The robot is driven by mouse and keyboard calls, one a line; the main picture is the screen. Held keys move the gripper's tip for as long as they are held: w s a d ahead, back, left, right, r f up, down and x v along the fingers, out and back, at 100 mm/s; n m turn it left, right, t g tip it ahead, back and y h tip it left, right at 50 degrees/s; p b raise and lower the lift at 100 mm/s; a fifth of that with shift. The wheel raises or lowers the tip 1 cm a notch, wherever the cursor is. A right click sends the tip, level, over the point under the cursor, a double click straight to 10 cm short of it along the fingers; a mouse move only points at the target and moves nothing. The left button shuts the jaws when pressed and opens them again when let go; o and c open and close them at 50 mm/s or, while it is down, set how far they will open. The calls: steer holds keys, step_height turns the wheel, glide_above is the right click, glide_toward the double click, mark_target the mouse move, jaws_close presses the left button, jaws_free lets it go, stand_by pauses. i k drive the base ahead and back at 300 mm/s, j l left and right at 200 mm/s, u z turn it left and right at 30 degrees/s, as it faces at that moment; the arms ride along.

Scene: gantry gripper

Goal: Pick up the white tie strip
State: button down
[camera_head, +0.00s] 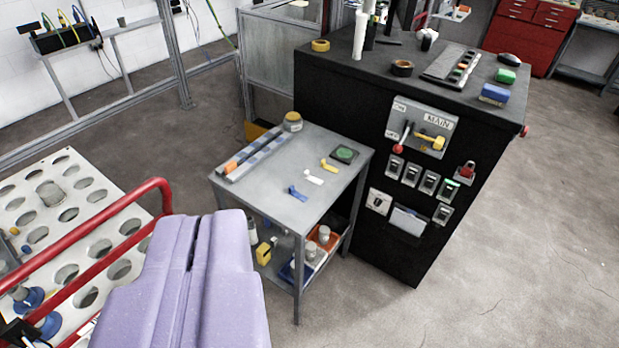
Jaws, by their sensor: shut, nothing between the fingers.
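The white tie strip (313,180) is a small pale piece lying on the top of a grey metal side table (265,211). A blue strip (298,193) lies nearer to me and left of it, and a yellow strip (329,166) lies farther and right of it. My gripper (192,245) is the large lavender shape at the bottom left. Its two fingers are together with only a thin dark seam between them. It is empty, in front of and left of the table, well apart from the white strip.
A long tray (247,155) and a jar (292,121) stand at the table's left and back. A black cabinet (390,240) with switches adjoins the right side. A cart with red rails (125,201) and a perforated top is at left. Open floor lies right.

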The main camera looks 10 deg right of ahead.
mark_target(307, 176)
steer(key=i+l+u, duration=0.1)
steer(key=i+l, duration=0.55)
steer(key=i+l+u, duration=0.1)
steer(key=i+l, duration=0.55)
steer(key=i+l+u, duration=0.15)
steer(key=i+l, duration=0.6)
steer(key=i+l+u, duration=0.1)
steer(key=i+l, duration=0.55)
steer(key=l, duration=0.15)
